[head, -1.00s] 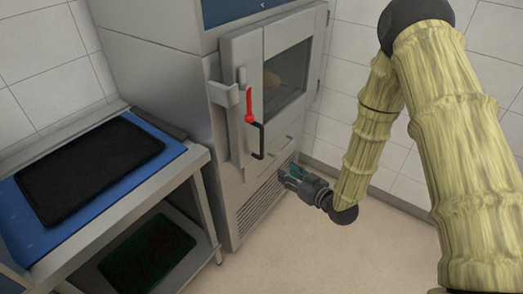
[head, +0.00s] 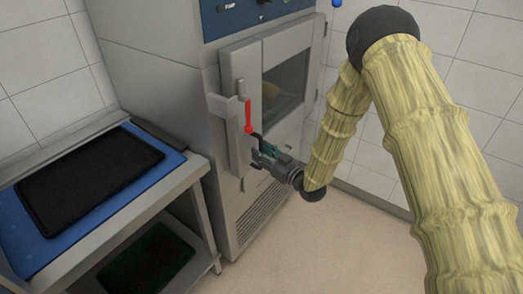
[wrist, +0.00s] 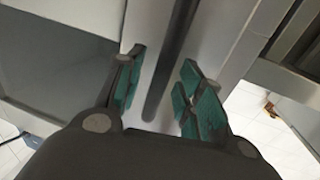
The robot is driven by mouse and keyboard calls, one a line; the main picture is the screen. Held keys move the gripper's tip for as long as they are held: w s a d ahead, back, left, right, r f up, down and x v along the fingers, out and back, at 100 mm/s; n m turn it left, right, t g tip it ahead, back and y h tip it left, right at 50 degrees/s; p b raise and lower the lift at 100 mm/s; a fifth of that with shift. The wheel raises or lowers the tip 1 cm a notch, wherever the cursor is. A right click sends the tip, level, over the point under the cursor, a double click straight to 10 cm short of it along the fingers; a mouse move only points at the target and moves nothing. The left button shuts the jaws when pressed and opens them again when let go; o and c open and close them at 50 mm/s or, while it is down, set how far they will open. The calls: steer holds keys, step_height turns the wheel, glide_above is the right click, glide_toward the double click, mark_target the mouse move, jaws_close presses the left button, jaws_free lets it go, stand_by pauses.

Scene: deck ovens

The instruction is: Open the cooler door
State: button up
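The cooler door (head: 241,62) is a grey panel with a glass window on the front of a tall steel cabinet, and it looks shut. Its handle (head: 248,116) has a red upper part and a black lower bar, at the door's left side. My gripper (head: 262,152) is at the lower black part of the handle. In the wrist view my gripper (wrist: 162,85) is open, with a green-padded finger on either side of the dark handle bar (wrist: 170,65). I cannot tell whether the fingers touch it. In the head view the gripper partly hides the bar's lower end.
A steel table (head: 190,168) stands to the left, with a black tray (head: 90,178) on a blue surface and a dark green tray (head: 148,262) on its lower shelf. Tiled walls are behind. The floor (head: 290,245) before the cabinet is clear.

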steer(key=shift+w+a, duration=0.35)
steer(key=shift+a, duration=0.05)
jaws_close()
